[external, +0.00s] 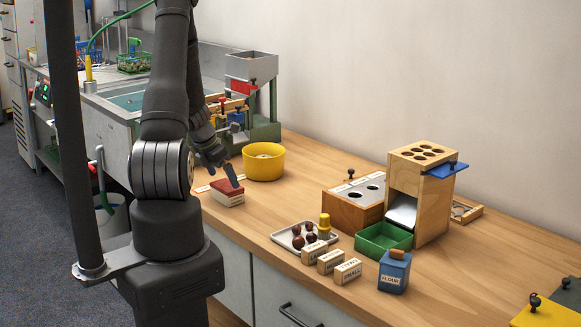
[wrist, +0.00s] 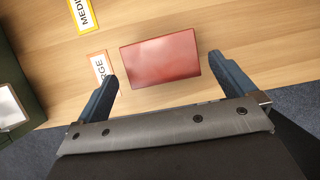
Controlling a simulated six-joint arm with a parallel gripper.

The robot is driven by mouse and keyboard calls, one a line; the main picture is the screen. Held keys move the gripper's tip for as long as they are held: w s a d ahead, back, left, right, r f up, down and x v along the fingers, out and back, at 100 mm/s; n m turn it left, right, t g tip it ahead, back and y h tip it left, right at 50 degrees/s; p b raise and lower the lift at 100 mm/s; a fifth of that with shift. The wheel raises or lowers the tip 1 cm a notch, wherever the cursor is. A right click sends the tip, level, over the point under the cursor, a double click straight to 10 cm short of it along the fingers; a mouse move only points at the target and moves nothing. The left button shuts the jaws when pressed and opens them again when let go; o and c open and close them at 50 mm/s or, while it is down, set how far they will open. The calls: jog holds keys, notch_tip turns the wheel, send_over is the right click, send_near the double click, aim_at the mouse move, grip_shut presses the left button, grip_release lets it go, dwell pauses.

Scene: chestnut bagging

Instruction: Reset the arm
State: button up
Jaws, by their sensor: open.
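My gripper (external: 228,172) is open, low over the worktop at the left, close to a box with a red top and pale lettered side (external: 227,192). In the wrist view the red top (wrist: 160,60) lies beyond and between the blue-grey fingertips (wrist: 162,68), with a gap on each side. The fingers hold nothing. I cannot tell their exact height above the box. Part of the near finger side is hidden by the arm in the external view.
A yellow bowl (external: 264,162) stands just behind the gripper. Labels (wrist: 80,14) lie beside the red box.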

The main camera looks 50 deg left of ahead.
aim_at(227, 185)
jog(key=x, duration=0.4)
jog(key=shift+f, duration=0.2)
jog(key=shift+r, duration=0.45)
jog(key=shift+f, duration=0.1)
